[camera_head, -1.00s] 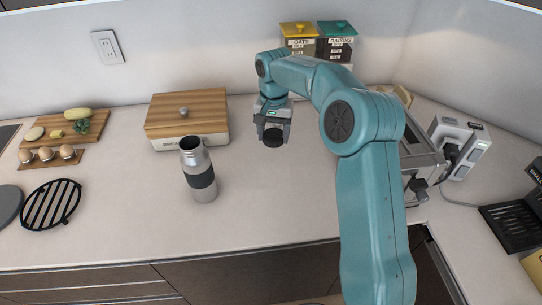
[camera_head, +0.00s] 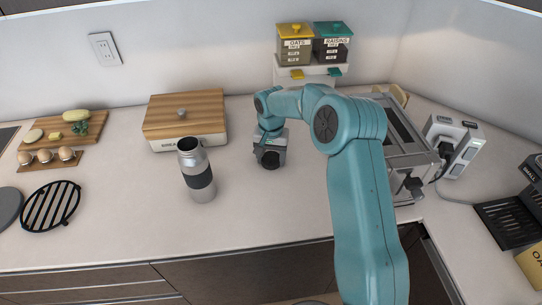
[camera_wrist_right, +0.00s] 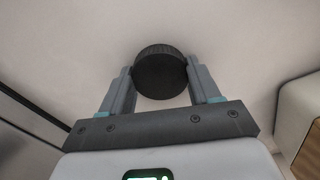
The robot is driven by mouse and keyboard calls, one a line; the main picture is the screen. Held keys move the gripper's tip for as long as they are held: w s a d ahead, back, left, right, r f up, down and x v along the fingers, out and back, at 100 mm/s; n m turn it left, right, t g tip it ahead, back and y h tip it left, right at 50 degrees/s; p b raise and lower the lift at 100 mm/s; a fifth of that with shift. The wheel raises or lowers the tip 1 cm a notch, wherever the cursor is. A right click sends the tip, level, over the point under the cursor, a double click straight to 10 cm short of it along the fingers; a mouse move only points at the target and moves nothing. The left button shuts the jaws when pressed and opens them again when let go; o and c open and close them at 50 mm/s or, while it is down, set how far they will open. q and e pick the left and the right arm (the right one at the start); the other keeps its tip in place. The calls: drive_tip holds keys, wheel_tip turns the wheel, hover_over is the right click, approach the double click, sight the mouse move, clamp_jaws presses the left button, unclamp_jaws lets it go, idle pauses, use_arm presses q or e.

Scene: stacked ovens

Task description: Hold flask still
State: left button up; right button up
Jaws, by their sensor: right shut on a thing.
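The silver flask (camera_head: 203,190) with a dark band stands upright on the counter, its top open. My right gripper (camera_head: 269,160) is to the right of the flask and apart from it. It is shut on a round black lid (camera_wrist_right: 161,73), which sits between the two fingers (camera_wrist_right: 161,84) in the right wrist view. The lid is low over the counter; I cannot tell whether it touches. My left gripper is not in view, and nothing holds the flask.
A bread box (camera_head: 186,120) with a wooden top stands behind the flask. A cutting board with food (camera_head: 95,122), an egg holder (camera_head: 28,166) and a black trivet (camera_head: 50,205) are at the left. A toaster oven (camera_head: 410,160) is at the right. The counter front is clear.

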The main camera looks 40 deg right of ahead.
sight(271, 158)
drive_tip(key=o, duration=1.2)
drive_tip(key=shift+f, duration=0.1)
drive_tip(key=shift+c, duration=0.2)
drive_tip(key=shift+r+p, duration=0.4)
drive_tip(key=shift+w+r+b, duration=0.1)
drive_tip(key=shift+r+b, duration=0.2)
drive_tip(key=shift+r, duration=0.05)
wheel_tip(271, 158, up, 11)
drive_tip(key=shift+b, duration=0.35)
